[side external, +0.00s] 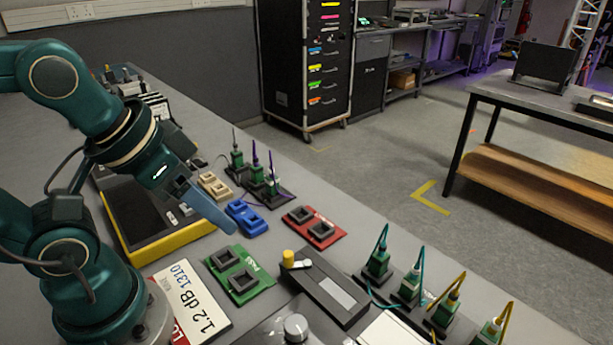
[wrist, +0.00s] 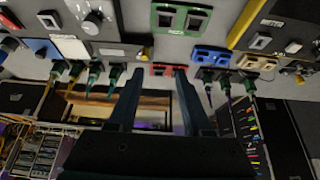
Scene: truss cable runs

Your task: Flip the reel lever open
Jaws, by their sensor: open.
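I cannot pick out a part that is clearly the reel lever. A dark oblong box (side external: 338,292) with a grey panel and a yellow knob (side external: 288,257) lies on the bench, right of the green twin-socket block (side external: 241,272). A grey unit with a round dial (side external: 296,326) is at the bottom edge; the dial also shows in the wrist view (wrist: 93,18). My gripper (side external: 228,228) hangs above the bench near the blue block (side external: 246,217), apart from the dark box. In the wrist view its two fingers (wrist: 158,72) are spread, with nothing held between them.
A red twin-socket block (side external: 314,228) and a tan one (side external: 214,185) lie nearby. Upright cable plugs stand along the bench edge, teal and yellow (side external: 410,285) at right, purple (side external: 255,172) behind. A yellow-edged black case (side external: 150,225) is near my arm.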

